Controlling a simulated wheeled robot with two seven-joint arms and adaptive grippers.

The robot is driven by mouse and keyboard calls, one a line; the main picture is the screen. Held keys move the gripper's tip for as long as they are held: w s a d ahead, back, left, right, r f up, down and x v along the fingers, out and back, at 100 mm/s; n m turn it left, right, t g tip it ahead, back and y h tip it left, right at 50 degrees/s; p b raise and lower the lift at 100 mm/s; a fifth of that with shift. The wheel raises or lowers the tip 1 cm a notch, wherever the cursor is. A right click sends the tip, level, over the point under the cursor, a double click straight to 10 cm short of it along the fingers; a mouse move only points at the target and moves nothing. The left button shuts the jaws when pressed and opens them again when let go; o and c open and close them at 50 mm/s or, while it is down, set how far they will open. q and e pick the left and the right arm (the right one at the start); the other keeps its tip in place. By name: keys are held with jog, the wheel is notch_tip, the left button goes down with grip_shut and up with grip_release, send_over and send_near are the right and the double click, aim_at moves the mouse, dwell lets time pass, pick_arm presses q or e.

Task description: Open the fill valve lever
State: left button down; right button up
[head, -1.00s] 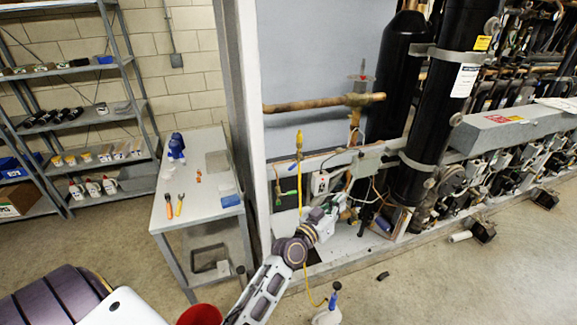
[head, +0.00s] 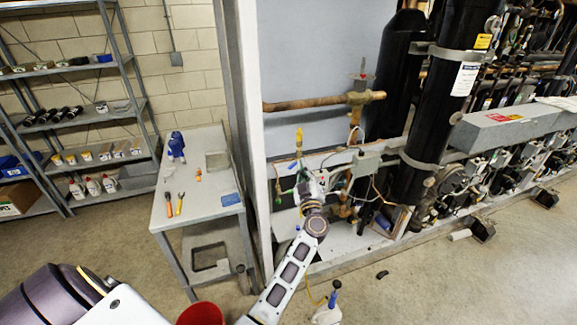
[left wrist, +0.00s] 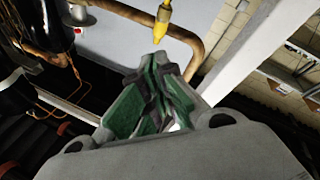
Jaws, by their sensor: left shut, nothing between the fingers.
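A yellow upright piece (head: 299,138) stands in front of the grey panel at the left end of the rack; I cannot tell whether it is the fill valve lever or a hose end. It also shows in the left wrist view (left wrist: 163,20), narrowing toward my fingertips. My left gripper (head: 301,174) is just below it in the head view. In the left wrist view its green-padded fingers (left wrist: 160,62) are closed together and empty, with the tips close to the yellow piece. I cannot tell whether they touch. My right gripper is out of view.
A copper pipe (head: 325,103) crosses above the gripper. A black cylinder (head: 436,130) and grey boxes stand to the right. A white frame post (head: 256,120) is close on the left, with a metal table (head: 195,218) beyond. A red bucket (head: 200,314) stands on the floor.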

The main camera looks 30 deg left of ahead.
pick_arm(q)
jog(key=shift+s+a+f+n+g+y, duration=0.15)
jog(key=shift+a+f+n+g+y, duration=0.5)
jog(key=shift+g, duration=0.4)
jog(key=shift+s+a+f+n+g+y, duration=0.1)
jog(key=shift+a+f+n+g+y, duration=0.5)
jog(key=shift+n+g, duration=0.4)
jog(key=shift+s+a+f+n+g+y, duration=0.15)
jog(key=shift+a+f+n+g+y, duration=0.45)
jog(key=shift+g, duration=0.55)
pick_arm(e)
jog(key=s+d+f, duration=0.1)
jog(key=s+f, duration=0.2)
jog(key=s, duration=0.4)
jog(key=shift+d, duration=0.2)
pick_arm(q)
jog(key=shift+a+r, duration=0.1)
jog(key=shift+a, duration=0.15)
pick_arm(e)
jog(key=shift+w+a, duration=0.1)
